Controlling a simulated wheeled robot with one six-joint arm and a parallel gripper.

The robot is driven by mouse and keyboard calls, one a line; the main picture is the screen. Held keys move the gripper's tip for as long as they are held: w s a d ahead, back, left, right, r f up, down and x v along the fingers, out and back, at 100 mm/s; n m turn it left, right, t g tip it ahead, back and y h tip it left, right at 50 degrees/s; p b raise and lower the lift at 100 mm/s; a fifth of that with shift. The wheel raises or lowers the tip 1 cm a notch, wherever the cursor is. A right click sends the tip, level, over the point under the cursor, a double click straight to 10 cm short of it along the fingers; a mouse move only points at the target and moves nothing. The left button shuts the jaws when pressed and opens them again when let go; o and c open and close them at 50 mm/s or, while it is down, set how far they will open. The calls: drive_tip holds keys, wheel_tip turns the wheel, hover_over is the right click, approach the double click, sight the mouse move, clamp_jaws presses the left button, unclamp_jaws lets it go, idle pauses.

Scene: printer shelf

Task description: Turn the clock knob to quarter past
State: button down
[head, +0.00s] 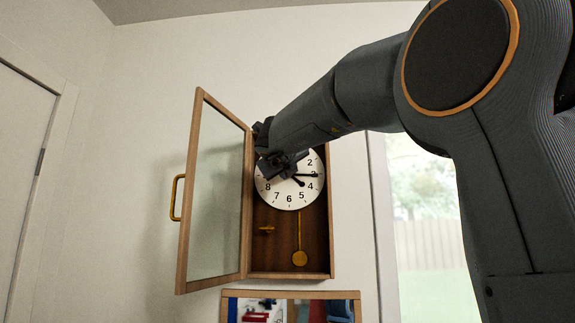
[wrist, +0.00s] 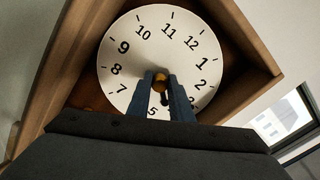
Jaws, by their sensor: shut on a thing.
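The wall clock has a wooden case with a round white face (head: 290,195), also seen in the wrist view (wrist: 125,62). My gripper (head: 290,170) reaches into the case from the right, in front of the face. In the wrist view my gripper (wrist: 161,82) is shut on the small gold clock knob (wrist: 160,86) at the middle of the face. In the head view the gripper hides the knob and the upper left numerals. The long hand (head: 309,175) points at about the 3, and the short hand (head: 300,183) points towards the 4.
The glazed wooden door (head: 215,190) stands open to the left, with a gold handle (head: 176,198). A gold pendulum (head: 300,258) and a small gold piece (head: 266,229) are in the case below the face. A framed picture (head: 290,295) is under the clock.

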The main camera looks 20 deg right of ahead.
drive_tip(key=shift+n, duration=0.3)
idle(0.4)
drive_tip(key=c, duration=1.6)
unclamp_jaws()
drive_tip(key=shift+b+v, duration=1.25)
drive_tip(key=shift+v, duration=2.6)
drive_tip(key=shift+a, duration=0.1)
